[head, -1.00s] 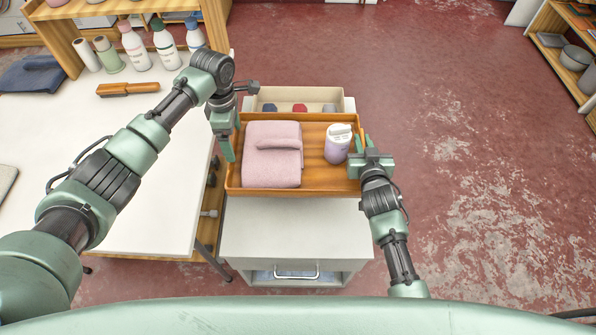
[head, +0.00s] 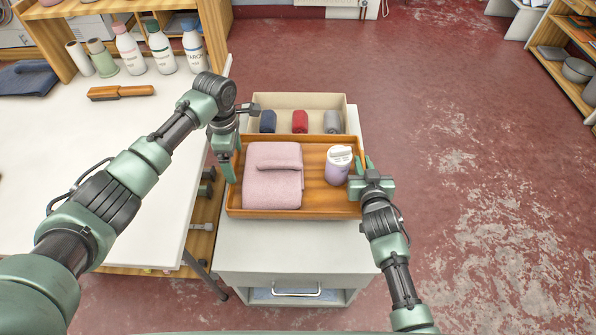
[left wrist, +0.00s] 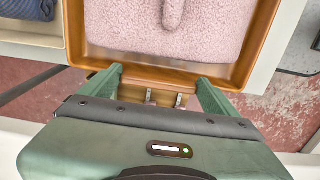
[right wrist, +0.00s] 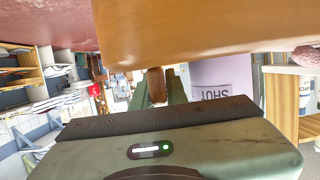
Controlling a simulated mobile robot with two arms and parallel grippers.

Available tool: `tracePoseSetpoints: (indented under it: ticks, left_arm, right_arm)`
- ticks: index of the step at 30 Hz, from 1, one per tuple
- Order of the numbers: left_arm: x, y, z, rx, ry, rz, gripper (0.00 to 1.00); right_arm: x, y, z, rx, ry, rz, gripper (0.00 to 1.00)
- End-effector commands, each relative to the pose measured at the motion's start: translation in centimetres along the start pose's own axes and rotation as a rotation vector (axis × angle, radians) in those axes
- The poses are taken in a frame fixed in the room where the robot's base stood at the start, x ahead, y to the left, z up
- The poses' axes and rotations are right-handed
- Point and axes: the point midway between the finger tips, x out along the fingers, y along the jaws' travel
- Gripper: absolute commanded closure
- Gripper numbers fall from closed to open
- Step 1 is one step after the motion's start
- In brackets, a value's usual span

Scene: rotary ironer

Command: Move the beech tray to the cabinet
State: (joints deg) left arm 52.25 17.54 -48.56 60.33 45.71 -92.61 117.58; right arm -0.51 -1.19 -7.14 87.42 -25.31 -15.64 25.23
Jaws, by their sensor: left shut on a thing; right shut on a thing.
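The beech tray (head: 240,212) is level over the white cabinet (head: 290,245). I cannot tell whether it touches the cabinet top. It carries a folded pink towel (head: 272,185) on its left and a lilac-and-white container (head: 338,168) on its right. My left gripper (head: 229,170) is shut on the tray's left end. In the left wrist view its fingers (left wrist: 160,92) are at the tray wall beside the towel. My right gripper (head: 363,172) is shut on the tray's right end. The right wrist view shows the tray's wooden side (right wrist: 190,30) close above the fingers.
A cream box (head: 347,113) with rolled blue, red and grey cloths stands behind the tray. A white table (head: 120,190) at the left holds bottles (head: 160,47) and a brush (head: 121,92). Shelves (head: 570,60) stand at the far right. The red floor at the right is clear.

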Motion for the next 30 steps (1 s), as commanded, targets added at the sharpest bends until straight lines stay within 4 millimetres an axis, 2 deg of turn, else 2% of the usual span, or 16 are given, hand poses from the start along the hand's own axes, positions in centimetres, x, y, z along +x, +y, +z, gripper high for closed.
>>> tracePoseSetpoints:
  ticks: [8,29,30]
  left_arm:
    - [0.6,0.2,-0.2,-0.003,0.002,0.008,0.79]
    - [5.0,0.2,-0.2,-0.003,0.002,0.007,0.79]
    - [4.7,0.2,-0.2,-0.003,0.003,0.006,0.0]
  right_arm:
    - [0.2,0.0,0.7,-0.002,0.002,-0.001,1.0]
    - [1.5,0.0,4.9,-0.002,0.003,-0.002,1.0]
    - [1.4,0.0,4.7,-0.002,-0.001,-0.001,0.75]
